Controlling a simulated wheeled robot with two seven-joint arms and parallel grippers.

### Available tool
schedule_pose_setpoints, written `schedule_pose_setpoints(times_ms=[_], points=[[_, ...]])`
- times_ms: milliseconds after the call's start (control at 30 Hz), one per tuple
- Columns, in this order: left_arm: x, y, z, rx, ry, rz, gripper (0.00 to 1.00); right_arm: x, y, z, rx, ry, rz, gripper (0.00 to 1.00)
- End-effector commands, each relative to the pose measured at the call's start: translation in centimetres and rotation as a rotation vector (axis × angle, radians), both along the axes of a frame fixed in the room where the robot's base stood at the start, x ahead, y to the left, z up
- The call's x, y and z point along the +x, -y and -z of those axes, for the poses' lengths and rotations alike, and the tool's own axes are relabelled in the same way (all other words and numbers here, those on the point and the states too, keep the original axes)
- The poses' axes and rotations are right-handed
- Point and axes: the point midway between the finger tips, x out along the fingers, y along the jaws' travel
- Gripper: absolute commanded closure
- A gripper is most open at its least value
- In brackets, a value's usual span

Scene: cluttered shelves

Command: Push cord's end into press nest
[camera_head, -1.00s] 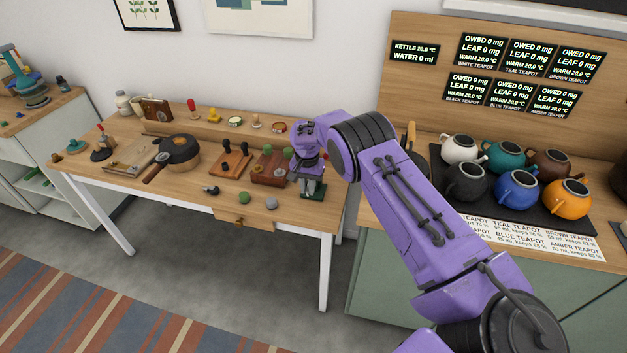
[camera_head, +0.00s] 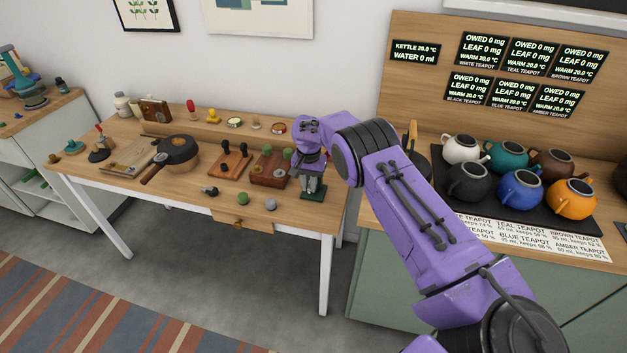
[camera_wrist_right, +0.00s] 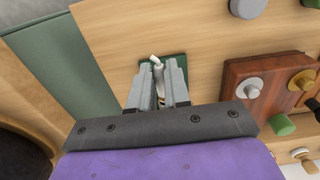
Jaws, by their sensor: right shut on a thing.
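My right gripper (camera_head: 312,184) reaches down over the right end of the workbench, above a small dark green base (camera_head: 318,195) that I take to be the press. In the right wrist view my right gripper (camera_wrist_right: 158,80) is shut on a thin pale cord (camera_wrist_right: 157,66). The cord's whitish, bent end sticks out just past the fingertips, over the green base (camera_wrist_right: 177,58). A brass-coloured bit shows between the fingers. The fingers hide most of the base, and I cannot make out the nest or whether the cord's end touches it. My left gripper is not in view.
A reddish wooden block with knobs (camera_head: 268,175) stands just left of the gripper. A pan (camera_head: 178,150) is farther left. Teapots on a dark mat (camera_head: 440,190) stand on the right counter.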

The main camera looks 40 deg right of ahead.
Motion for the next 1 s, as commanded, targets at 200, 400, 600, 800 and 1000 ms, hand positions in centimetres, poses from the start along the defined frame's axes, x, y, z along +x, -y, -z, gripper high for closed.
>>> schedule_pose_setpoints(times_ms=[200,400,600,800,1000], points=[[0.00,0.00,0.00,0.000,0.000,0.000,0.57,0.01,0.04,-0.02,-0.001,0.001,0.000,1.00],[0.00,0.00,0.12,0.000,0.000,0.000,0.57,0.06,0.10,0.01,-0.001,0.001,0.000,1.00],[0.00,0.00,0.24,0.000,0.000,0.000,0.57,0.12,0.19,0.02,-0.001,0.001,0.000,1.00],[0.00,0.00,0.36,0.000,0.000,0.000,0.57,0.19,0.25,0.03,0.000,0.000,0.000,1.00],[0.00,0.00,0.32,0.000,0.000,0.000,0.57,0.19,0.23,-0.02,0.000,0.000,0.000,0.53]])
